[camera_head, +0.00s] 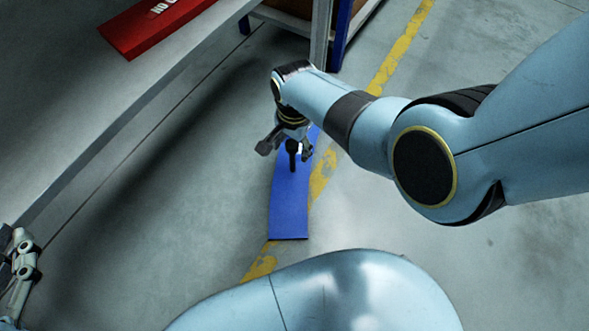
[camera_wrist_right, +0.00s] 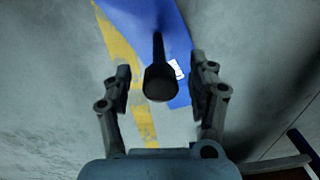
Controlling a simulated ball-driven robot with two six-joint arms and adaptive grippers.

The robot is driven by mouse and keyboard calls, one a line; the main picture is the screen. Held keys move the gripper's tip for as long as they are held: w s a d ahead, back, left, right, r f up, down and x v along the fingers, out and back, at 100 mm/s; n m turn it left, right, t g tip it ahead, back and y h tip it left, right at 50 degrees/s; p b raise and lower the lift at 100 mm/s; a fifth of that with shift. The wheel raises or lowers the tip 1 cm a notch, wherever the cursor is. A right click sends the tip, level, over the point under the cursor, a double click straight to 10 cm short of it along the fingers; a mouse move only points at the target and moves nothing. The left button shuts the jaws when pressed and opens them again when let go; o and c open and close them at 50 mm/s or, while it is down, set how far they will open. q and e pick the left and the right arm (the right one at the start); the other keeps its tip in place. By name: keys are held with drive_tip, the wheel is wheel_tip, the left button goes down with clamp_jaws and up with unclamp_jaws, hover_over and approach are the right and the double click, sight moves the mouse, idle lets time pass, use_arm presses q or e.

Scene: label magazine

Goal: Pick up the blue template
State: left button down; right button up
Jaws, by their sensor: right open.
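The blue template (camera_head: 289,212) is a long flat strip on the floor, lying across a yellow line. A black upright handle (camera_head: 292,158) stands on it. My right gripper (camera_head: 287,149) is open just above the strip, pointing down. In the right wrist view the blue template (camera_wrist_right: 178,32) lies below, and the dark handle (camera_wrist_right: 160,82) appears between the open fingers, with room on both sides. A small white label (camera_wrist_right: 176,68) shows beside it. My left gripper (camera_head: 22,265) is at the left edge, away from the template; its jaws are unclear.
A grey table (camera_head: 60,120) runs along the upper left, with a red board (camera_head: 150,22) with white lettering on it. A rack with a blue post (camera_head: 342,30) stands at the top. The floor around the template is clear.

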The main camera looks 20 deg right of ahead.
clamp_jaws()
idle(0.3)
drive_tip(key=shift+r, duration=0.15)
idle(0.3)
